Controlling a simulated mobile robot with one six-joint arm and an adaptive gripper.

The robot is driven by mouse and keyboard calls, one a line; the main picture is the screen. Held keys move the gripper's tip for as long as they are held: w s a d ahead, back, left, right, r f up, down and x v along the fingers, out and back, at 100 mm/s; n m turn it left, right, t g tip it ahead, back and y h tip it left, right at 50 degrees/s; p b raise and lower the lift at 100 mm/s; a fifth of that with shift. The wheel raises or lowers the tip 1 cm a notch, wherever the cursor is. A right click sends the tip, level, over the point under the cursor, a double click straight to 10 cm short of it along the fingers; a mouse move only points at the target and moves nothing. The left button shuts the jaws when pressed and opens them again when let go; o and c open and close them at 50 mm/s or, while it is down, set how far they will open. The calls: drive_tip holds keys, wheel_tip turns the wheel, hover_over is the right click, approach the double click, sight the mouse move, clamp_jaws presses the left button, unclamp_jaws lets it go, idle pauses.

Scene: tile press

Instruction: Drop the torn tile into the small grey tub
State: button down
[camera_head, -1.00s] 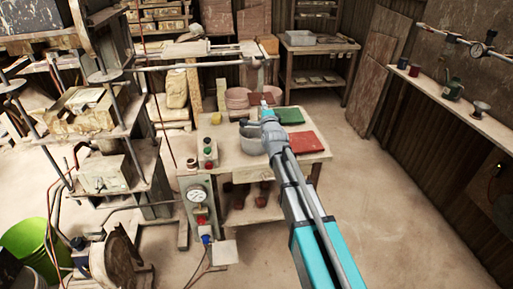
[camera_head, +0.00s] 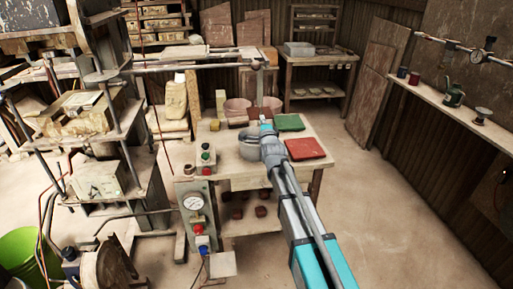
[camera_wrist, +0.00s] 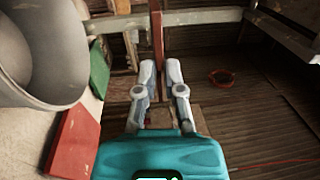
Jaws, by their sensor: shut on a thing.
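My gripper (camera_wrist: 159,66) is shut on a thin reddish-brown tile (camera_wrist: 157,30), which stands on edge between the fingertips. The tile's far end runs out of the top of the wrist view. In the head view the tile (camera_head: 258,113) shows just past the teal part of my gripper (camera_head: 265,123), above the worktable. The small grey tub (camera_wrist: 48,95) is large at the upper left of the wrist view, beside and left of the fingers. In the head view the tub (camera_head: 247,144) stands on the table left of my wrist, partly hidden by it.
A red slab (camera_head: 305,149) and a green slab (camera_head: 289,122) lie on the worktable (camera_head: 222,160), right of the tub. Open floor lies to the right.

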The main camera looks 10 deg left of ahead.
drive_tip(key=shift+f, duration=0.15)
drive_tip(key=shift+f+b, duration=2.8)
drive_tip(key=shift+b, duration=0.15)
drive_tip(key=c, duration=0.7)
unclamp_jaws()
drive_tip(key=shift+r, duration=0.1)
